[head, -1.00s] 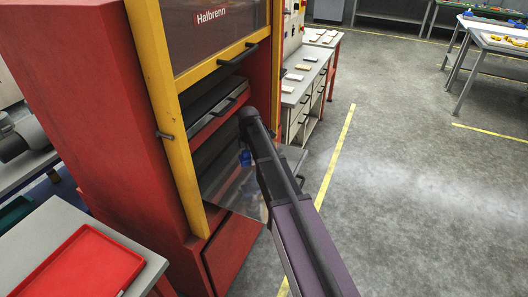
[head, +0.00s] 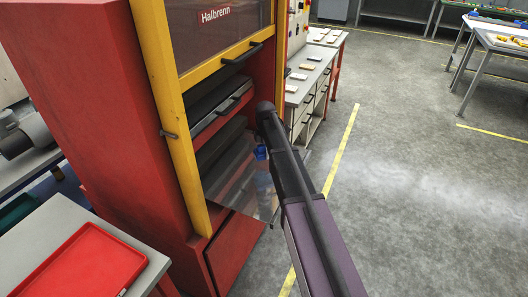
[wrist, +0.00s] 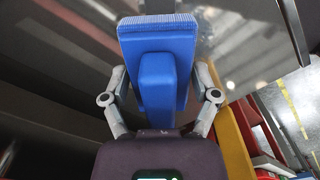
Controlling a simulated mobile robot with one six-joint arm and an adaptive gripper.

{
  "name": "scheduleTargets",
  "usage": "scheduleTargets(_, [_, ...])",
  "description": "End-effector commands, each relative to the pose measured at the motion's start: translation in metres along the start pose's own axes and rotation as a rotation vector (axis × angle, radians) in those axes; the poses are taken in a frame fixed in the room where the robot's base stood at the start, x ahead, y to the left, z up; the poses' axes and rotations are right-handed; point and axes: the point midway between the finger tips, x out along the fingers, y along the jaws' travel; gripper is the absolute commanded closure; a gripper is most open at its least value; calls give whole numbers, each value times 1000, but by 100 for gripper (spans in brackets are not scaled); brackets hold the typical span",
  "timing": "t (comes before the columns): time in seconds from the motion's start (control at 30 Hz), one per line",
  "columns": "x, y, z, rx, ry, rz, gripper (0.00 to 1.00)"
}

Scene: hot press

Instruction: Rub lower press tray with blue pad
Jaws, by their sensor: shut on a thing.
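The blue pad (wrist: 158,40) fills the top middle of the wrist view, with its ribbed edge facing away from me. My gripper (wrist: 160,95) is shut on the pad's blue handle, with one finger on each side. In the head view a small blue part of the pad (head: 261,153) shows beside my dark arm, over the lower press tray (head: 236,186). The tray is a shiny metal sheet sticking out of the red press. My arm hides part of the tray. I cannot tell whether the pad touches it.
The yellow press frame (head: 168,130) stands left of the tray, and an upper tray with a black handle (head: 236,104) lies above it. A red tray (head: 80,264) sits on a grey table at front left. The floor (head: 420,200) at right is clear.

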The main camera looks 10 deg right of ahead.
Motion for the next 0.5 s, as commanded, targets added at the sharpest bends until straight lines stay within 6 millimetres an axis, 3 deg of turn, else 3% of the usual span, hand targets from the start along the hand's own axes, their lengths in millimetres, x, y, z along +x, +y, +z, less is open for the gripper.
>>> scheduleTargets(0.5, [10,0,-2,-1,0,0,60])
